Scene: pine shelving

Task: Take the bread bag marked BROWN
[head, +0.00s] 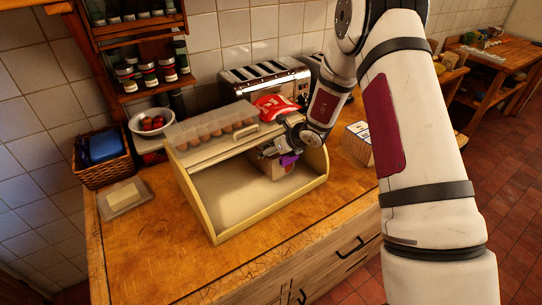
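A pale yellow bread bin (212,214) stands open at the front on the wooden counter. A tan and whitish bag-like shape (292,180) sits inside at its right end, partly hidden by my arm; no marking on it can be read. A small purple piece (289,160) shows at its top, right at my gripper (272,151). My gripper reaches into the bin's opening from the right; its fingers are too small and covered to tell whether they are open or shut. A red and white bag (274,107) lies behind, near the toaster; its lettering cannot be read.
An egg tray (213,125) rests on top of the bin. A toaster (266,80) stands behind. A printed box (358,142) is at the right. A butter dish (126,196), a basket (104,160) and a bowl (152,121) are at the left. The front counter is clear.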

